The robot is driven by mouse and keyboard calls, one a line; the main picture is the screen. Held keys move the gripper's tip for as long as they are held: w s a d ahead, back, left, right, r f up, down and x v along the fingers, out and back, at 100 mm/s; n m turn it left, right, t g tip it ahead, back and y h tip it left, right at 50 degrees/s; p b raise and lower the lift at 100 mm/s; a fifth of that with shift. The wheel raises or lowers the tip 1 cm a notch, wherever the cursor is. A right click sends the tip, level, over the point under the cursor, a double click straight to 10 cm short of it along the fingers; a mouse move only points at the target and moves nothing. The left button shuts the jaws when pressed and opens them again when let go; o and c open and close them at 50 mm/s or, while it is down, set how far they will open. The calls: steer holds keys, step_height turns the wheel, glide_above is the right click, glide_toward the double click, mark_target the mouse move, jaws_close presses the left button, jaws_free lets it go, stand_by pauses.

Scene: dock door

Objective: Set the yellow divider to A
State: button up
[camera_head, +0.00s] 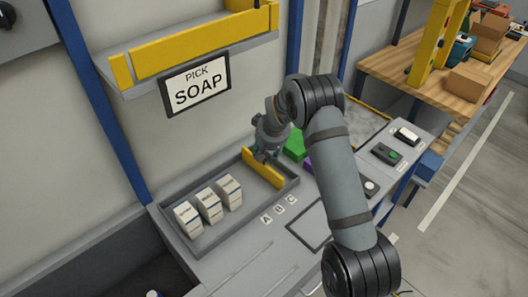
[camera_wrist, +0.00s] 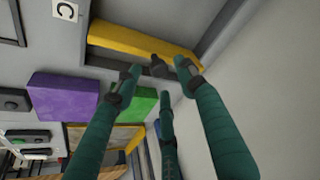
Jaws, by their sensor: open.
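The yellow divider (camera_head: 263,169) stands across the grey tray (camera_head: 203,246), towards its right end and roughly in line with label C (camera_head: 291,199). Labels B (camera_head: 279,209) and A (camera_head: 266,219) lie further left along the tray's front edge. The divider also shows at the top of the wrist view (camera_wrist: 125,37), near label C (camera_wrist: 65,10). My gripper (camera_head: 262,155) is just behind the divider in the head view. In the wrist view my gripper (camera_wrist: 158,78) has its teal fingers spread and empty, tips close to the divider. Contact cannot be told.
Three white boxes (camera_head: 208,206) stand in the tray's left part, with bare tray between them and the divider. A green block (camera_head: 296,146) and a purple block (camera_wrist: 63,97) lie right of the tray.

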mark_target(262, 165)
steer(key=shift+x, duration=1.3)
steer(key=shift+c, duration=0.7)
jaws_close()
steer(key=shift+r, duration=0.1)
steer(key=shift+a, duration=0.15)
